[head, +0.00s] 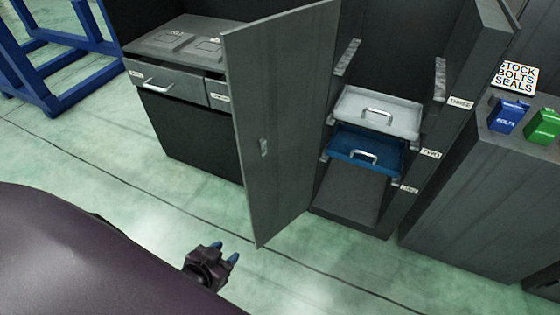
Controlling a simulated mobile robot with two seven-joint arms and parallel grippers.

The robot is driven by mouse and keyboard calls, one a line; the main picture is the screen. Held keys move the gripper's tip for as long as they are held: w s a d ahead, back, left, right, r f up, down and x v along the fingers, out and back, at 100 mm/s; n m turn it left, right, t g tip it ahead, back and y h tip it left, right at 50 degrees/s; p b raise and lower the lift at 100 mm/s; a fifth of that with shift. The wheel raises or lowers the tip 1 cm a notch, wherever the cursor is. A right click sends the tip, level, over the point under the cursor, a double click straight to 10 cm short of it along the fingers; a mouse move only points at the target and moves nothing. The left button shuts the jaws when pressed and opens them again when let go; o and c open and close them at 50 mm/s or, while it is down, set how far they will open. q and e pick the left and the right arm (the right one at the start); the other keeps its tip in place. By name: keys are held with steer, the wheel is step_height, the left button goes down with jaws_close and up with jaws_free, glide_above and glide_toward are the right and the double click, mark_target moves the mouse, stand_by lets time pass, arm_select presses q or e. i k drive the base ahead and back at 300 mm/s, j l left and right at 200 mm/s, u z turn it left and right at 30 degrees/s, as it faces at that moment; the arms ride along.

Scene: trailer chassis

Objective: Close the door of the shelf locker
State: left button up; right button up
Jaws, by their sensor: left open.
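The shelf locker (480,60) is a tall dark grey cabinet standing right of centre. Its door (285,110) is a grey panel hinged on the left side and stands wide open, swung out toward me. A small pale handle (264,147) shows on the door. Inside the locker are a light grey tray (350,108) and a blue tray (345,141), each with a metal handle. My left gripper (228,255) is open and empty, low in front of the door's bottom corner and apart from it. My right gripper is not in view.
A drawer cabinet (200,130) stands left of the door. A grey cabinet (475,200) on the right carries a blue bin (508,117), a green bin (543,126) and a sign (516,77). A blue frame (50,60) stands far left. The floor before the door is clear.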

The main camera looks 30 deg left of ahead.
mark_target(278, 68)
steer(key=j+z, duration=0.15)
steer(key=j, duration=0.3)
steer(key=k+j+z, duration=0.15)
steer(key=j, duration=0.25)
steer(key=j+z, duration=0.15)
steer(key=j, duration=0.25)
steer(key=k+j+z, duration=0.15)
steer(key=j, duration=0.25)
steer(key=j+z, duration=0.3)
steer(key=j, duration=0.55)
steer(key=i+j+z, duration=0.15)
steer(key=j, duration=0.25)
steer(key=j+z, duration=0.2)
steer(key=j, duration=0.25)
steer(key=i+j, duration=0.15)
steer(key=i+j+z, duration=0.1)
steer(key=j, duration=0.3)
steer(key=i+j, duration=0.1)
steer(key=j, duration=0.15)
steer(key=k+j+z, duration=0.15)
steer(key=j+z, duration=0.15)
steer(key=k+j+z, duration=0.15)
steer(key=j+z, duration=0.15)
steer(key=k+j+z, duration=0.2)
steer(key=z, duration=0.15)
steer(key=j, duration=0.1)
